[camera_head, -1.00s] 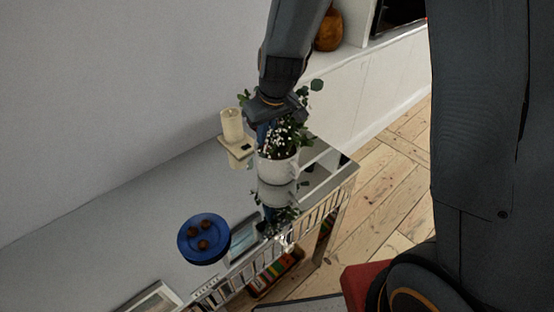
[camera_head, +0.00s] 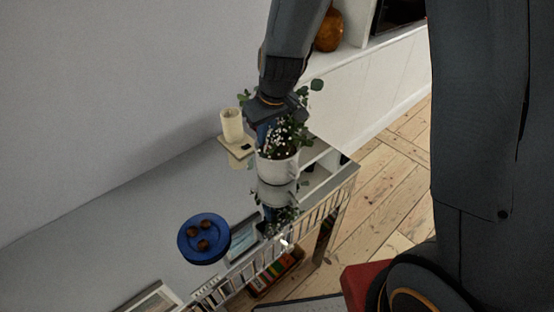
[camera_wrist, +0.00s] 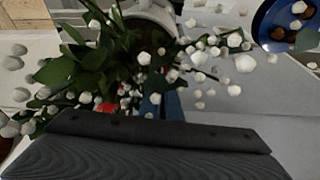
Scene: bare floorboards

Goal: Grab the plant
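The plant (camera_head: 285,138) has green leaves and small white blossoms. My gripper (camera_head: 264,131) reaches down into the foliage from above, at the left side of the plant. In the wrist view the plant (camera_wrist: 95,62) fills the left and middle. The two blue fingers of my gripper (camera_wrist: 161,104) are close together among the stems and look shut on them. Leaves and blossoms partly hide the fingertips. The pot's rim (camera_wrist: 150,12) shows at the top.
A cream candle (camera_head: 232,125) on a holder stands close left of the plant. A blue plate (camera_head: 204,252) with brown balls lies nearer on the reflective cabinet top (camera_head: 150,218). The wall is behind it. Floorboards (camera_head: 375,205) lie open at right.

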